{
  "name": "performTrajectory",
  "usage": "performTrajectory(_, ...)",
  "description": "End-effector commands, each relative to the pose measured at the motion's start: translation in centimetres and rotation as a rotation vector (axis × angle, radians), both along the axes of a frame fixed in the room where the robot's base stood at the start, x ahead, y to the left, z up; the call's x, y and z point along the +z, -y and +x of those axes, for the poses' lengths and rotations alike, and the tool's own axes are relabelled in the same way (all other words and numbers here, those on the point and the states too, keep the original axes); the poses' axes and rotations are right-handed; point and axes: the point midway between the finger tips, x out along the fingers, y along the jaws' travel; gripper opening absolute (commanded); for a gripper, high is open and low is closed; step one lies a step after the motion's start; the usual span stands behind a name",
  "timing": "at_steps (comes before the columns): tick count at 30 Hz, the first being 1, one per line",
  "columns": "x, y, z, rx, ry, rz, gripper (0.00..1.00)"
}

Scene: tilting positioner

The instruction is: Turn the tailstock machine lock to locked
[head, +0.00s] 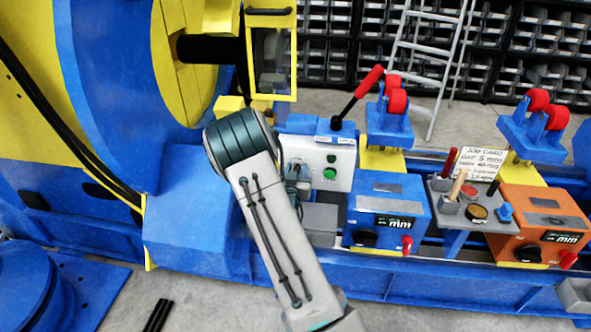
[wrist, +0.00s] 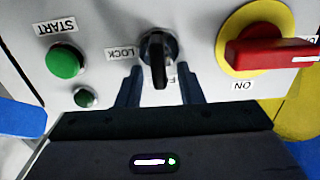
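The lock switch is a black knob (wrist: 157,60) on the white control panel (head: 343,166). In the wrist view its handle points down in the picture, towards a label (wrist: 171,79) that is partly hidden. The LOCK label (wrist: 121,54) is to the left of the knob. My gripper (wrist: 159,77) is open, with one dark finger on each side of the knob's handle and gaps showing between. In the head view my gripper (head: 297,180) is at the left part of the panel, and my arm hides much of it and the knob.
In the wrist view a green START button (wrist: 65,60) and a smaller green button (wrist: 84,98) are left of the knob. A red rotary switch (wrist: 262,52) on a yellow plate is to the right. A black lever with a red grip (head: 368,82) rises behind the panel.

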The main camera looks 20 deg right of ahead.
Motion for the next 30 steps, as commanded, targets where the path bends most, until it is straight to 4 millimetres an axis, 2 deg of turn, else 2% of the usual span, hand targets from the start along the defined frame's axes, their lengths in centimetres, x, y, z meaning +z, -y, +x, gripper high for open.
performTrajectory(8, 0.00, 0.11, 0.19, 0.000, 0.000, 0.000, 0.34)
performTrajectory(9, 0.00, 0.11, 0.19, 0.000, 0.000, 0.000, 0.31)
performTrajectory(12, 0.00, 0.10, 0.19, 0.000, 0.000, 0.000, 0.03)
performTrajectory(13, 0.00, 0.10, 0.19, 0.000, 0.000, 0.000, 0.00)
performTrajectory(23, -0.21, 0.15, 0.13, 0.000, 0.012, 0.018, 0.00)
performTrajectory(30, -0.62, 0.35, 0.03, 0.000, 0.074, 0.106, 0.00)
